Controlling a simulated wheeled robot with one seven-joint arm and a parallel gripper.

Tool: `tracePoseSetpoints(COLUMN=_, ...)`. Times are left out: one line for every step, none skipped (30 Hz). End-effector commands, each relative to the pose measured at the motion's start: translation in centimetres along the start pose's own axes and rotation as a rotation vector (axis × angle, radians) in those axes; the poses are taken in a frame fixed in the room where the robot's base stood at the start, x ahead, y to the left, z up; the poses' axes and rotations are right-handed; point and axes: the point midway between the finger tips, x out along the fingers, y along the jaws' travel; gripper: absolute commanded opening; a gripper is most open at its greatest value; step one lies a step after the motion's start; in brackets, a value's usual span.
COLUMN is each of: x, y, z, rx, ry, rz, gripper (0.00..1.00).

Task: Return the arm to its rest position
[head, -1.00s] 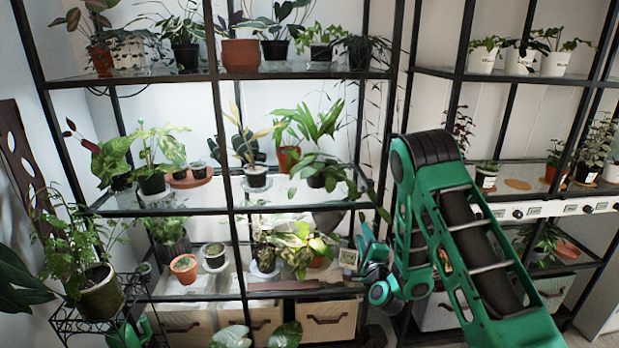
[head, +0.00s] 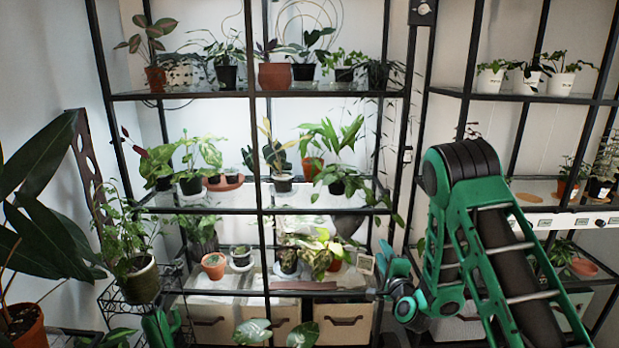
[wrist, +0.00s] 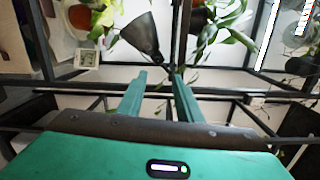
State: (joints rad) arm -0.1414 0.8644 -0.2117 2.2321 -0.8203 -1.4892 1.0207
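My green arm rises from the lower right of the head view and bends down at a dark elbow. My gripper (head: 382,272) is at the lower end of the arm, in front of the shelving rack's right side. In the wrist view my gripper (wrist: 159,78) shows two green fingers spread apart with nothing between them. Beyond the fingers are shelf bars, a dark tapered pot (wrist: 140,38) and leaves. I cannot tell the exact gap to the rack.
A black metal rack with glass shelves (head: 230,94) holds several potted plants. A second rack (head: 510,97) with white pots stands at right. A plant stand (head: 115,300) and large dark leaves (head: 40,200) are at left.

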Motion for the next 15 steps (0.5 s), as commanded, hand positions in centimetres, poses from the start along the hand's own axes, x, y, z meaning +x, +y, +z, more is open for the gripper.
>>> tracePoseSetpoints(x=0.1, y=-0.6, z=0.1, rx=-0.022, ry=-0.013, rz=0.011, gripper=0.33)
tracePoseSetpoints(x=0.1, y=-0.8, z=0.2, rx=-0.037, ry=-0.020, rz=0.019, gripper=0.33)
tracePoseSetpoints(x=0.1, y=-1.1, z=0.3, rx=-0.059, ry=-0.030, rz=0.031, gripper=0.33)
tracePoseSetpoints(x=0.0, y=-1.3, z=0.3, rx=-0.076, ry=-0.039, rz=0.042, gripper=0.33)
tracePoseSetpoints(x=0.0, y=-1.5, z=0.4, rx=-0.093, ry=-0.047, rz=0.051, gripper=0.33)
tracePoseSetpoints(x=-0.1, y=-1.8, z=0.4, rx=-0.118, ry=-0.058, rz=0.066, gripper=0.33)
tracePoseSetpoints(x=-0.1, y=-2.1, z=0.4, rx=-0.138, ry=-0.067, rz=0.077, gripper=0.33)
tracePoseSetpoints(x=-0.2, y=-2.3, z=0.4, rx=-0.158, ry=-0.077, rz=0.088, gripper=0.33)
tracePoseSetpoints(x=-0.4, y=-2.7, z=0.4, rx=-0.190, ry=-0.092, rz=0.107, gripper=0.33)
tracePoseSetpoints(x=-0.6, y=-3.0, z=0.3, rx=-0.217, ry=-0.103, rz=0.122, gripper=0.33)
tracePoseSetpoints(x=-0.8, y=-3.3, z=0.2, rx=-0.244, ry=-0.115, rz=0.139, gripper=0.33)
tracePoseSetpoints(x=-1.2, y=-3.8, z=0.1, rx=-0.286, ry=-0.132, rz=0.164, gripper=0.33)
tracePoseSetpoints(x=-1.5, y=-4.1, z=-0.1, rx=-0.321, ry=-0.146, rz=0.186, gripper=0.33)
tracePoseSetpoints(x=-1.9, y=-4.5, z=-0.2, rx=-0.358, ry=-0.159, rz=0.208, gripper=0.33)
tracePoseSetpoints(x=-2.5, y=-4.9, z=-0.6, rx=-0.408, ry=-0.176, rz=0.242, gripper=0.33)
